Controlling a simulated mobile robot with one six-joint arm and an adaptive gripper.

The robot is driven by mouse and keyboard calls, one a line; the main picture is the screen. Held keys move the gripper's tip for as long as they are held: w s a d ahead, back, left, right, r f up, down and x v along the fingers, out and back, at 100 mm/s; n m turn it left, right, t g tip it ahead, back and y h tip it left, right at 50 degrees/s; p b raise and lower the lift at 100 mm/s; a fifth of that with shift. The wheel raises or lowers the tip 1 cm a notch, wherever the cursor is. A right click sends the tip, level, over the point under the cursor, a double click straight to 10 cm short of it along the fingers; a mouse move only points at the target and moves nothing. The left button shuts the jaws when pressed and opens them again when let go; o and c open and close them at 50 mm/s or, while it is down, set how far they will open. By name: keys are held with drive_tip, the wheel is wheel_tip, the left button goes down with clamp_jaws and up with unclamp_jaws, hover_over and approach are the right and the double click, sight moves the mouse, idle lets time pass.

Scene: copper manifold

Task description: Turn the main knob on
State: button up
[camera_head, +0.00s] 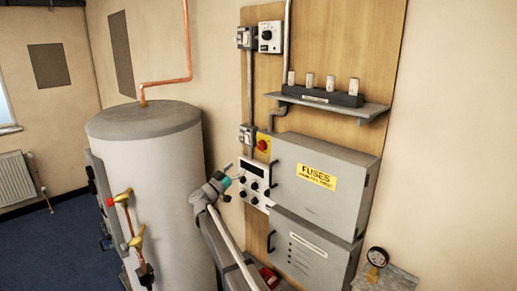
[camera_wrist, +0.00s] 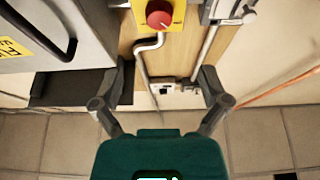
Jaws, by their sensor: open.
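The main knob (camera_head: 263,145) is a red round knob on a yellow plate, left of the upper fuse box. In the wrist view the red knob (camera_wrist: 159,14) is at the top edge, with its yellow plate partly cut off. My gripper (camera_head: 235,172) is below and left of the knob in the head view, in front of the white control panel. In the wrist view my gripper (camera_wrist: 165,88) has its two fingers spread wide with nothing between them. The knob appears beyond the fingertips, apart from them. Its marked position is too small to read.
The grey fuse box (camera_head: 325,185) with a yellow label projects right of the knob; another grey box (camera_head: 308,250) sits below. A shelf (camera_head: 335,105) with fuses is above. A large grey tank (camera_head: 155,190) stands left. The white panel (camera_head: 254,182) carries black knobs.

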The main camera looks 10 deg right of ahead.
sight(260, 147)
drive_tip(key=p+x, duration=0.4)
drive_tip(key=x, duration=0.9)
drive_tip(key=shift+p, duration=0.35)
drive_tip(key=shift+s, duration=0.1)
drive_tip(key=c, duration=1.2)
drive_tip(key=shift+o, duration=0.2)
